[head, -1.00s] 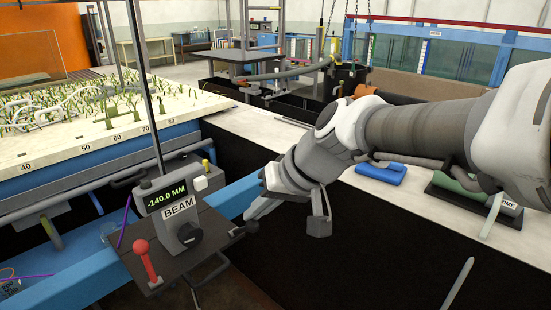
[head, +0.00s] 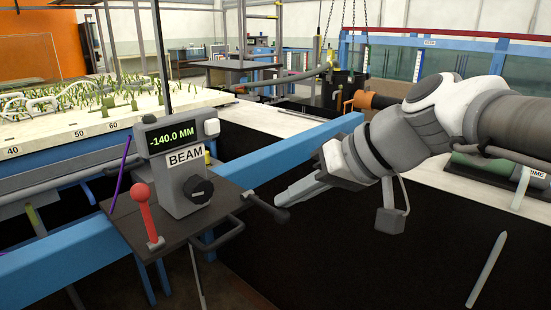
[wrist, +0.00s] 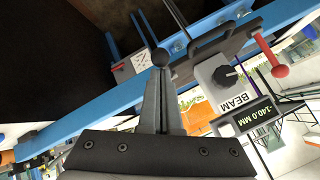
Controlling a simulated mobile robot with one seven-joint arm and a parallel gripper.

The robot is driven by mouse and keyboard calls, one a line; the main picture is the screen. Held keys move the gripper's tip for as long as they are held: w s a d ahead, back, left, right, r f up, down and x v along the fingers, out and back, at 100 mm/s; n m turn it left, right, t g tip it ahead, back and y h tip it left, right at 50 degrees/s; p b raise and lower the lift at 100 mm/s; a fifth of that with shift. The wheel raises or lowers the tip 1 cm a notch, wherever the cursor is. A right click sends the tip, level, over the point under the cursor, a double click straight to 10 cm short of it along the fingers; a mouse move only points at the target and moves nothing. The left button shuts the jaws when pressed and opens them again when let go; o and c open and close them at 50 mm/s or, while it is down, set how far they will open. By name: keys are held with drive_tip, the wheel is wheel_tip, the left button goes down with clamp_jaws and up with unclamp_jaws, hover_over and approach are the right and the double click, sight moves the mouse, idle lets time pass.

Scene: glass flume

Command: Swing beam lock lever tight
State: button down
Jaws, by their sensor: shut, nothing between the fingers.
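The beam carriage (head: 180,185) sits on the blue beam and carries a "BEAM" display reading -140.0 MM and a black knob. A dark lever with a round black end (head: 278,213) sticks out from its right side; the ball also shows in the wrist view (wrist: 160,57). A red-handled lever (head: 142,197) stands upright at the front left of the carriage plate. No label shows which is the lock lever. My gripper (head: 283,200) is shut and empty, its tips close to the black ball; whether they touch it I cannot tell.
The blue beam (head: 300,153) runs diagonally behind my gripper. A dark open drop lies below it. A pale ledge (head: 455,200) with a green cylinder (head: 485,168) is at right. A planted sand bed (head: 90,115) is at left.

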drive_tip(key=shift+s+d+f+b, duration=0.1)
drive_tip(key=shift+d+f+b, duration=0.05)
drive_tip(key=shift+f+b, duration=0.3)
drive_tip(key=shift+s+d+f+b, duration=0.1)
drive_tip(key=shift+f+b, duration=0.25)
drive_tip(key=shift+f, duration=0.2)
drive_tip(key=shift+a, duration=0.15)
